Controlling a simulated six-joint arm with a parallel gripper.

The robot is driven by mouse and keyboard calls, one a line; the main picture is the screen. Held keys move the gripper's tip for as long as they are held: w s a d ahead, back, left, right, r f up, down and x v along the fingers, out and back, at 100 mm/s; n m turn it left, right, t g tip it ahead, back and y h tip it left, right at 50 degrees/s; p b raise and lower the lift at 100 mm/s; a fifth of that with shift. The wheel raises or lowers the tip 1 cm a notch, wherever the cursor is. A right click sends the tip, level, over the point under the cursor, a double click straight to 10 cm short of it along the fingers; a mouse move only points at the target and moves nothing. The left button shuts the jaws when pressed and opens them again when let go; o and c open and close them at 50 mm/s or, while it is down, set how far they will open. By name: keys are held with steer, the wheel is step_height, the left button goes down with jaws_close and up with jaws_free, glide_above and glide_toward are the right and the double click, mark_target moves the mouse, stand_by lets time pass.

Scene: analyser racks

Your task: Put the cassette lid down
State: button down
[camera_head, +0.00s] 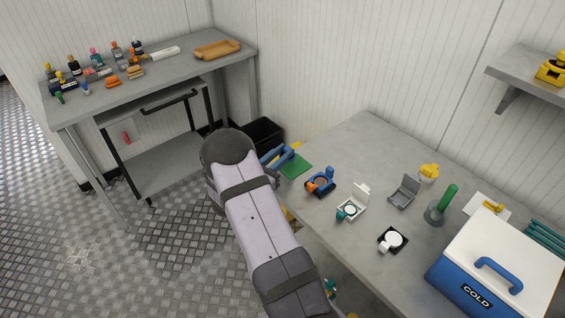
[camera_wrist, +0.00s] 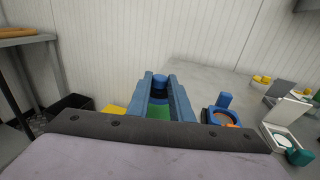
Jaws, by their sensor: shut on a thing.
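My gripper (camera_wrist: 160,98) has two blue fingers at the left end of the right-hand table, over a green mat (camera_wrist: 158,113). It is shut on a small blue piece with a rounded top (camera_wrist: 160,81). Its lower part is dark and mostly hidden between the fingers, so I cannot tell whether it is the cassette lid. In the head view the blue fingers (camera_head: 278,155) show past my arm, beside the green mat (camera_head: 297,167). A white case with its lid raised (camera_head: 360,191) and a grey case with its lid raised (camera_head: 405,184) stand to the right.
A blue holder with an orange part (camera_head: 320,182) stands between the mat and the white case. A black-based white disc (camera_head: 393,240), green-handled item (camera_head: 443,202) and blue cold box (camera_head: 470,279) are farther right. A dark bin (camera_head: 262,133) stands behind my arm.

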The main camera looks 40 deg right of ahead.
mark_target(282, 172)
steer(key=shift+f+p, duration=0.4)
steer(key=shift+f, duration=1.65)
steer(key=shift+f, duration=0.2)
steer(key=c, duration=1.6)
jaws_free()
steer(key=shift+r, duration=0.15)
